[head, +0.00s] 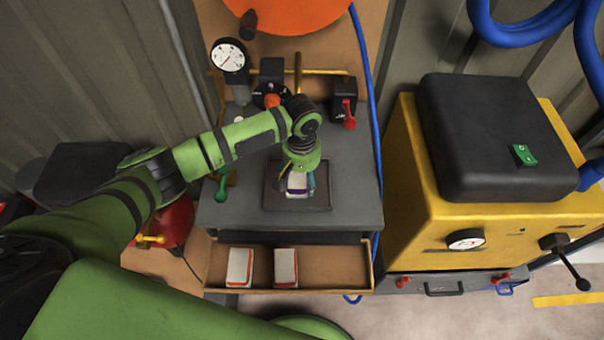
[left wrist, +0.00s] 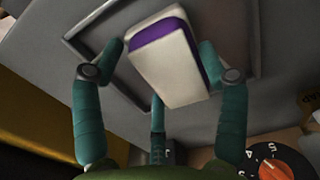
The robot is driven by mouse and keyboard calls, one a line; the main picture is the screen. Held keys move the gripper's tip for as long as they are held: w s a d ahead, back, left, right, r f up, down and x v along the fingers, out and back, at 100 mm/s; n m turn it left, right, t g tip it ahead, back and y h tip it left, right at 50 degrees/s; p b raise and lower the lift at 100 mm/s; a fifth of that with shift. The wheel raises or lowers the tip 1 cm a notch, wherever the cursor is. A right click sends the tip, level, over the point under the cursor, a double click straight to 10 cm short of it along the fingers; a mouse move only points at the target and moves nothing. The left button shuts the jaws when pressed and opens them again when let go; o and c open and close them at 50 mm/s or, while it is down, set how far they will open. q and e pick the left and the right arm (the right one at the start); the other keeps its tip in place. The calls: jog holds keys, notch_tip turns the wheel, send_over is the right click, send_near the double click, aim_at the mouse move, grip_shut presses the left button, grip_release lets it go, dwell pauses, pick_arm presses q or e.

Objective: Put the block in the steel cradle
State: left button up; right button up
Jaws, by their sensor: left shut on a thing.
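The block (left wrist: 172,65), white with a purple band, is between the teal fingers of my left gripper (left wrist: 160,62) in the left wrist view. In the head view the left gripper (head: 300,180) points down over the steel cradle, shut on the block (head: 297,185), which is partly hidden by the wrist. The steel cradle (head: 272,201) is a dark, shallow, square tray with a raised rim on the grey bench top. Its rim also shows in the left wrist view (left wrist: 98,62). I cannot tell whether the block touches the cradle floor. My right gripper is not in view.
An open drawer (head: 329,268) below the bench top holds two white blocks with reddish edges (head: 239,266) (head: 286,267). A dial gauge (head: 229,55) and a black box with a red lever (head: 343,99) stand behind the cradle. A yellow machine (head: 424,235) is on the right.

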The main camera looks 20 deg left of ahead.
aim_at(302, 177)
pick_arm(q)
jog(key=o, duration=1.2)
jog(key=shift+f, duration=0.15)
notch_tip(302, 177, up, 12)
jog(key=shift+r+b, duration=0.2)
jog(key=shift+b, duration=0.3)
